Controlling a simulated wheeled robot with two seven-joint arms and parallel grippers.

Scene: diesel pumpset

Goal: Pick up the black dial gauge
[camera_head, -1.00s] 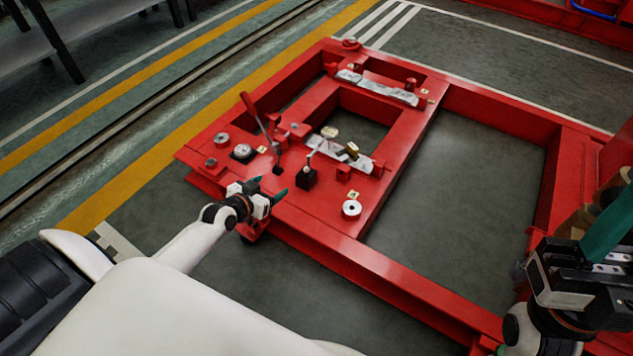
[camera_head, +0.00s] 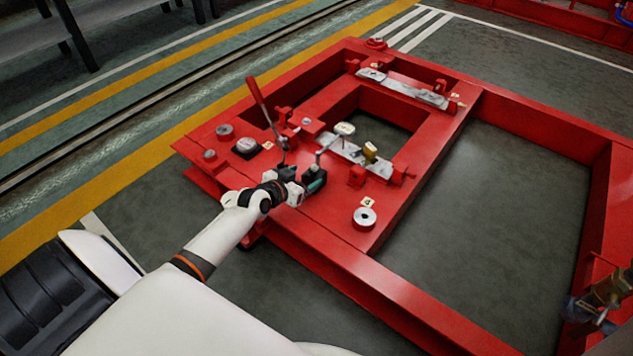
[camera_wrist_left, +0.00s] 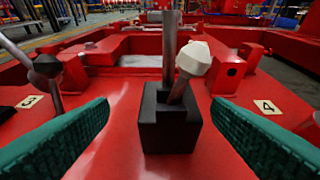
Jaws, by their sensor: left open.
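The black dial gauge has a black block base (camera_wrist_left: 168,128) with a grey metal post and a slanted rod with a pale knob. In the head view its thin arm reaches up to a pale round dial (camera_head: 344,129). It stands upright on the red frame (camera_head: 395,288). My left gripper (camera_head: 306,184) is at the base, partly hiding it. In the left wrist view, the green fingers (camera_wrist_left: 160,140) are open on either side of the block, with visible gaps, and hold nothing.
A red-handled lever (camera_head: 260,103) stands just left of the gauge; its shaft shows at left in the wrist view. A silver ring (camera_head: 365,217) sits to the right. A brass-coloured piece (camera_head: 370,152) sits on a metal strip behind. Number tags lie nearby.

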